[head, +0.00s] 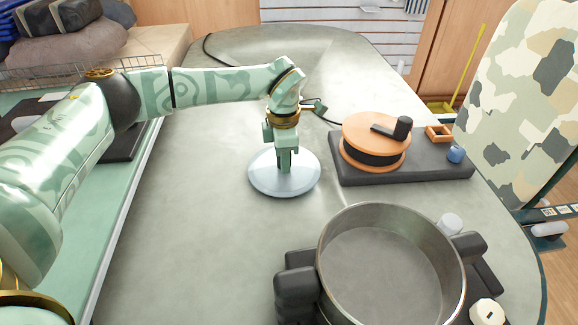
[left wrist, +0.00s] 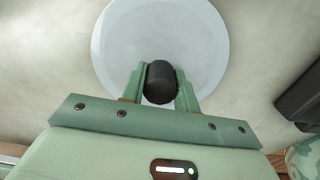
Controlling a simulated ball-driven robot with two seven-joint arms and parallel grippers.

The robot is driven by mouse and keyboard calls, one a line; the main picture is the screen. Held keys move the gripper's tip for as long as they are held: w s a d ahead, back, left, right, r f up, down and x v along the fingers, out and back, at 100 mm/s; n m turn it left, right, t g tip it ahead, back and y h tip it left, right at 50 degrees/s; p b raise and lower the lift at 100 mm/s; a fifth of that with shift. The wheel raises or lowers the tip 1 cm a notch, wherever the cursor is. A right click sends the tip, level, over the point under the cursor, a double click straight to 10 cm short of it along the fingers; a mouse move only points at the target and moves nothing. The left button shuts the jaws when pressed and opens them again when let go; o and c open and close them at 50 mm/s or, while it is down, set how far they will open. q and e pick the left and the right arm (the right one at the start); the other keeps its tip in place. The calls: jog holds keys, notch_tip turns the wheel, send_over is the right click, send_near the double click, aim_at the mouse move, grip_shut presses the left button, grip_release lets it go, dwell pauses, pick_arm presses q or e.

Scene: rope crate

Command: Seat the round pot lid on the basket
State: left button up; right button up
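The round pot lid (head: 262,181) is a pale, glassy disc at the middle of the grey counter, left of the pot. I cannot tell whether it touches the counter. My left gripper (head: 285,162) points down at its centre. In the left wrist view the gripper's fingers (left wrist: 160,88) close on both sides of the lid's black knob (left wrist: 160,82), with the lid's disc (left wrist: 115,45) beyond. The basket appears as a round, open metal pot (head: 336,270) with black handles at the front right; its inside looks empty. My right gripper is not in view.
A dark slab (head: 425,169) behind the pot carries an orange reel (head: 362,131) with a black crank. A small orange frame (head: 439,133) and a blue knob (head: 455,154) are on its right. A white knob (head: 487,312) is at the pot's front right. The counter left of the lid is clear.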

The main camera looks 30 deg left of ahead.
pick_arm(q)
jog(key=shift+r, duration=0.15)
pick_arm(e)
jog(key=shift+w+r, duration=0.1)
